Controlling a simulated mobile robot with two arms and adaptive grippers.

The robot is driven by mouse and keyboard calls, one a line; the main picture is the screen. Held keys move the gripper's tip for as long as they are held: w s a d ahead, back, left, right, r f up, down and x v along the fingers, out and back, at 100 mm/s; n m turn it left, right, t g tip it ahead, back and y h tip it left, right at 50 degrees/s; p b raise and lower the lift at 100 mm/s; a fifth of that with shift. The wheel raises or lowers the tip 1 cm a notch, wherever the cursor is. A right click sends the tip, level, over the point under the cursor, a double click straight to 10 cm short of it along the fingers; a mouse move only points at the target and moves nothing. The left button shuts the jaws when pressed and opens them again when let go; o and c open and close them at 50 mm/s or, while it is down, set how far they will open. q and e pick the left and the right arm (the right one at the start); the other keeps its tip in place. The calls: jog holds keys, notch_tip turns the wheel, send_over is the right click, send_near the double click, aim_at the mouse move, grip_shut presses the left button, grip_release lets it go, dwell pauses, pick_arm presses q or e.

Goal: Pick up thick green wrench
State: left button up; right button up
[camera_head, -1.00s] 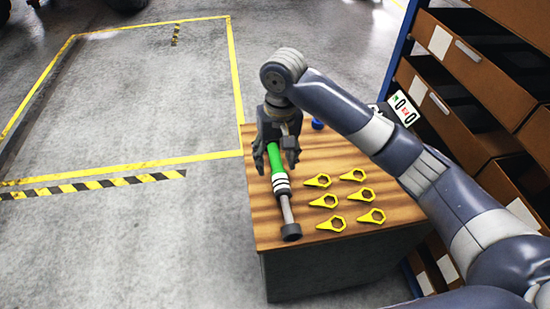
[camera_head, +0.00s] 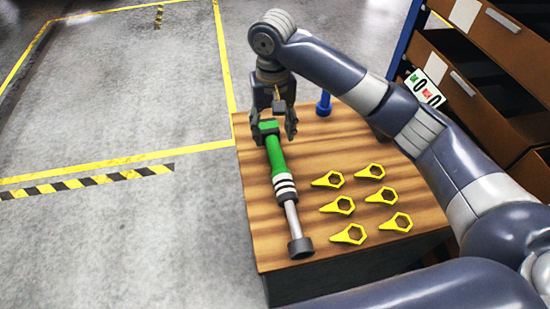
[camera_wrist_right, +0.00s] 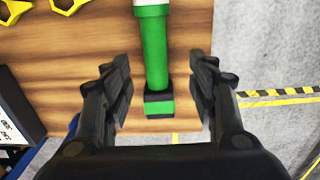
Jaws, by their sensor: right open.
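The thick green wrench (camera_head: 275,158) lies along the left side of the wooden table top, with a green handle, black and white bands, a metal shaft and a dark round end towards the front. My right gripper (camera_head: 272,128) is open over the handle's far end. In the right wrist view the handle (camera_wrist_right: 156,52) runs between the spread fingers of the right gripper (camera_wrist_right: 164,90), and neither finger visibly touches it. The wrench's banded part is cut off at the top of that view. My left gripper is not in view.
Several yellow hexagonal ring tags (camera_head: 343,205) lie on the wooden table (camera_head: 330,150) right of the wrench. A blue object (camera_head: 324,103) stands at the table's back edge. Drawer shelving (camera_head: 490,90) rises at the right. Open floor (camera_head: 120,240) with yellow marking lies left.

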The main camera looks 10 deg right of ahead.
send_over(277, 155)
jog(key=f, duration=0.4)
jog(key=shift+s+a+f+p, duration=0.1)
jog(key=shift+a+f+p, duration=0.1)
jog(key=shift+a+p, duration=0.15)
jog(key=f, duration=0.1)
jog(key=f+p, duration=0.1)
jog(key=f, duration=0.3)
jog(key=shift+d, duration=0.35)
jog(key=shift+f+p, duration=0.3)
jog(key=shift+c, duration=0.5)
grip_shut()
jog(key=shift+r, duration=0.1)
